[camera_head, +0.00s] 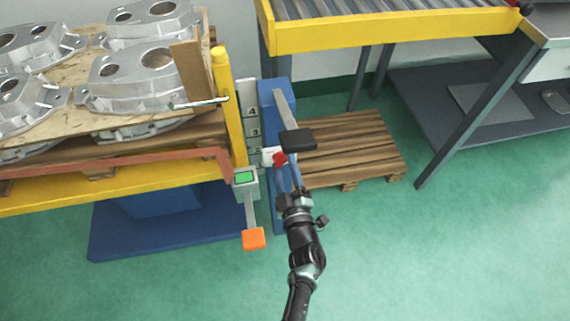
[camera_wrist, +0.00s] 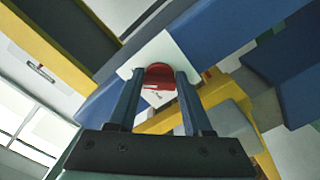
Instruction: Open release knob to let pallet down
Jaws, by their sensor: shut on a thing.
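The release knob (camera_head: 280,158) is small and red and sits beside a white plate on the side of the blue lift post. My gripper (camera_head: 289,173) is at the knob, reaching from the lower right. In the wrist view, the red knob (camera_wrist: 158,74) lies between the two finger ends of my gripper (camera_wrist: 160,84), which is shut on it. The pallet (camera_head: 205,131) is wooden and raised on the yellow lift frame at the left. It carries several aluminium castings (camera_head: 135,78). A numbered scale (camera_head: 253,128) stands beside the blue post (camera_head: 272,118).
A black pad (camera_head: 298,140) on a grey lever is just above my gripper. An orange pedal (camera_head: 254,238) and a box with a green screen (camera_head: 245,178) are to the left. An empty pallet (camera_head: 355,145) lies behind. The green floor (camera_head: 430,255) at right is clear.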

